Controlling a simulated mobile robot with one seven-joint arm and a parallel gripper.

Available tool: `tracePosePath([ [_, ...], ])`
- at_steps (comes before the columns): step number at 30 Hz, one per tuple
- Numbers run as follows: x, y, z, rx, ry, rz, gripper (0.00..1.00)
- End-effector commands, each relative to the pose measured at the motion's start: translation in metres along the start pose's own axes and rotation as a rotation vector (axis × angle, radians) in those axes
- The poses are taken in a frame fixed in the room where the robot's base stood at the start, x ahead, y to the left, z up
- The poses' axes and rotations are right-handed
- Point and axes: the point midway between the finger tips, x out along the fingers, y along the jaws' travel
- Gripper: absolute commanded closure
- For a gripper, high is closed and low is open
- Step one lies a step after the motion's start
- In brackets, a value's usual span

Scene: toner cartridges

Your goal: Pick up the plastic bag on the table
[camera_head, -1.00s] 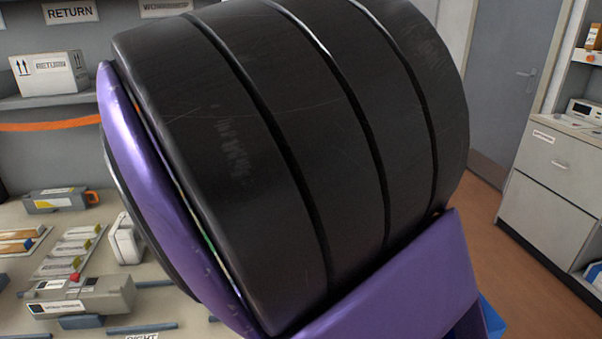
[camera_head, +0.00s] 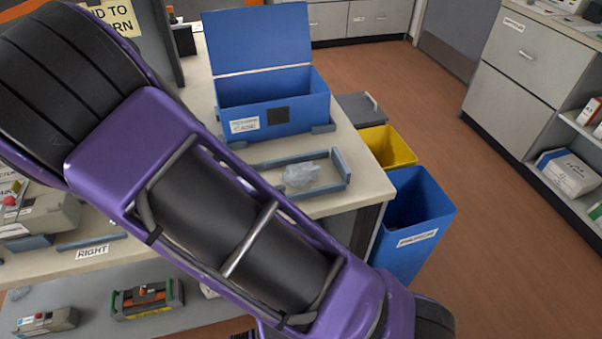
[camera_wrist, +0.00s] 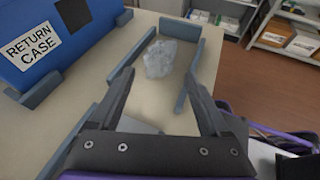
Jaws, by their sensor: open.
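The plastic bag (camera_head: 301,174) is a crumpled, clear-grey bundle. It lies on the table (camera_head: 349,197) inside a low grey rail frame, in front of the blue case. In the wrist view the bag (camera_wrist: 160,58) lies ahead of my fingertips, between the rails. My gripper (camera_wrist: 160,88) is open and empty, with its two dark fingers apart and pointing toward the bag but not around it. In the head view my purple arm crosses the picture, and my gripper does not show there.
A blue case (camera_head: 285,113) with its lid raised stands behind the bag. Grey rails (camera_head: 341,165) border the bag's spot. A yellow bin (camera_head: 388,147) and a blue bin (camera_head: 415,215) stand beyond the table's right edge. Toner cartridges lie at the left.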

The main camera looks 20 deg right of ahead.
Motion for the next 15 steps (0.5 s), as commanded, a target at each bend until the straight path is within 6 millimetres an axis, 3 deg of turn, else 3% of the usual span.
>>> tracePosePath([
  [3, 0.023, -0.001, -0.001, -0.001, -0.002, -0.003, 0.2],
  [11, 0.042, 0.0, -0.001, 0.0, 0.001, -0.001, 0.2],
  [15, 0.062, -0.002, -0.001, 0.0, -0.001, -0.003, 0.2],
])
